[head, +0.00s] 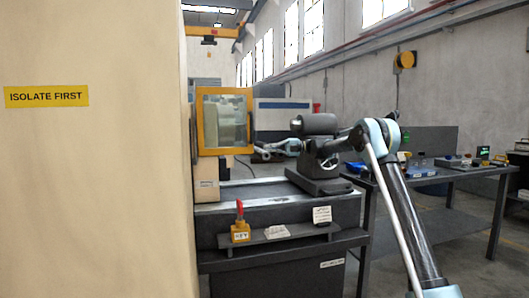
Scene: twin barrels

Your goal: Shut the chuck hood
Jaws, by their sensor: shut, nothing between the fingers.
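The chuck hood appears to be the yellow-framed clear panel (249,126) in the head view, left of centre, beside the beige housing. It stands upright with its window facing me. How far it is swung open is hard to tell, and the chuck itself cannot be made out. My gripper (261,152) is small in the picture, at the end of my arm reaching in from the right. It is shut and empty, just right of the hood's lower right corner. Whether it touches the frame cannot be told.
A dark tailstock-like block with a cylinder (317,124) stands on the machine bed (255,190), close to my arm. A large beige panel (90,190) fills the left. A ledge holds a red-handled yellow device (240,230). A workbench (450,172) with small items stands right.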

